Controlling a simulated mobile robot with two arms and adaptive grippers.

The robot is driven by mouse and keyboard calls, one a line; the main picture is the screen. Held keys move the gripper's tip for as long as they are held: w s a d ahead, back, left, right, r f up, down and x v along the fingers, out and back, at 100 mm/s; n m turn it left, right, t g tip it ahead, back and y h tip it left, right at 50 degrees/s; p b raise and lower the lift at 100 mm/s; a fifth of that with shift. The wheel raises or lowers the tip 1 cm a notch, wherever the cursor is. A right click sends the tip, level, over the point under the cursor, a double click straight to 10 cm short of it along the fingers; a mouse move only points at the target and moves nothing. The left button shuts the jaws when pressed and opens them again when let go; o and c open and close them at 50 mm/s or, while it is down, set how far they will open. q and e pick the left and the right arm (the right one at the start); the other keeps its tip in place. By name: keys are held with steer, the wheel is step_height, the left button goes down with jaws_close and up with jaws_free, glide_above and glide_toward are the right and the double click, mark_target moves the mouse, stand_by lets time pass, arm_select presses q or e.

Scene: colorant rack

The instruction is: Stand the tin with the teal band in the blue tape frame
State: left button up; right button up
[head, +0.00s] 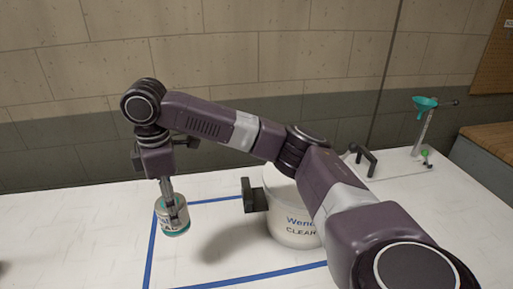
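The tin with the teal band (168,226) is small and pale, with a teal stripe near its base. It is upright at the far left corner of the blue tape frame (151,250) in the head view. My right gripper (174,210) points down, its fingers at the tin and partly covering it; it appears shut on the tin. Whether the tin touches the table or hangs a little above it, I cannot tell. My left gripper is not in view.
A stand with a teal funnel (425,104) is at the back right. The frame's middle looks clear.

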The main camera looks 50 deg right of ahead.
steer(key=shift+w+d+r+n, duration=0.4)
steer(key=shift+w+d+n, duration=0.25)
steer(key=shift+n, duration=0.4)
steer(key=shift+w+d+r+n, duration=0.45)
steer(key=shift+w+n, duration=0.25)
steer(key=shift+n, duration=0.4)
steer(key=shift+w+d+r+n, duration=0.45)
steer(key=shift+w+n, duration=0.25)
steer(key=shift+n, duration=0.35)
step_height(320, 180, down, 20)
steer(key=p, duration=0.4)
steer(key=shift+f, duration=0.1)
steer(key=o, duration=0.8)
steer(key=shift+f, duration=0.2)
steer(key=o, duration=0.5)
steer(key=shift+r, duration=0.1)
